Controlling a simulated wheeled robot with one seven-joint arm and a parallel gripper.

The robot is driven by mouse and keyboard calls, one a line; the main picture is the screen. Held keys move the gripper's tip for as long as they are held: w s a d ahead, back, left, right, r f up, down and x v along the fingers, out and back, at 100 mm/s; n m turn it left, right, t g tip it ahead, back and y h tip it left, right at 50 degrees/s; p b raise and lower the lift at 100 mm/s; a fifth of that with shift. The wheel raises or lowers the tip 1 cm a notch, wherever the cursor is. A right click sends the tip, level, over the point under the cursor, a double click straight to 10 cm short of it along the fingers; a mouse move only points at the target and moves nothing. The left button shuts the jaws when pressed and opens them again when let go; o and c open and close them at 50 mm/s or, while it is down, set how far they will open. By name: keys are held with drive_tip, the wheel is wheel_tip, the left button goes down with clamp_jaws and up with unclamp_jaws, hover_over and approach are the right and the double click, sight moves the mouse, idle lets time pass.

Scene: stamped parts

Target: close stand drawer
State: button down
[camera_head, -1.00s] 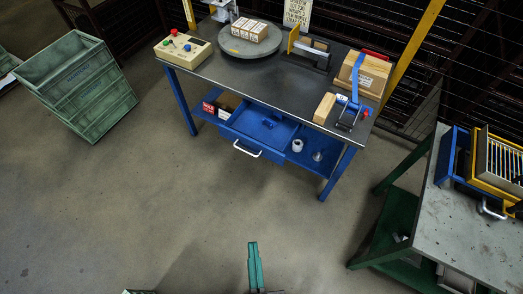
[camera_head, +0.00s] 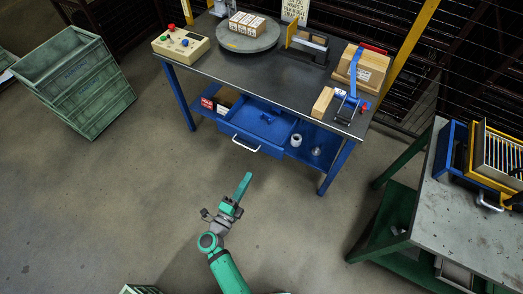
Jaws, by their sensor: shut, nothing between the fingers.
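The blue stand drawer (camera_head: 254,132) is pulled out at the front of the blue-legged stand (camera_head: 285,77), under its dark top. A small blue item (camera_head: 266,118) lies inside it. The white handle (camera_head: 245,144) is on the drawer's front face. My gripper (camera_head: 243,187) is the green end of my arm, on the near side of the drawer, apart from the handle and below it in the picture. It is shut and empty, its fingers pointing up toward the drawer.
A shelf (camera_head: 318,148) right of the drawer holds a white roll (camera_head: 296,140). A green crate (camera_head: 75,80) stands at left. A grey-topped bench (camera_head: 455,220) stands at right. The floor (camera_head: 130,200) in front of the stand is clear.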

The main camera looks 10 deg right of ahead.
drive_tip(key=w+a+f+m, duration=0.1)
drive_tip(key=w, duration=0.1)
approach(266, 144)
drive_tip(key=shift+g, duration=0.4)
drive_tip(key=x, duration=0.6)
drive_tip(key=shift+w+a+r, duration=0.1)
drive_tip(key=shift+w+r, duration=0.05)
drive_tip(key=shift+w, duration=0.1)
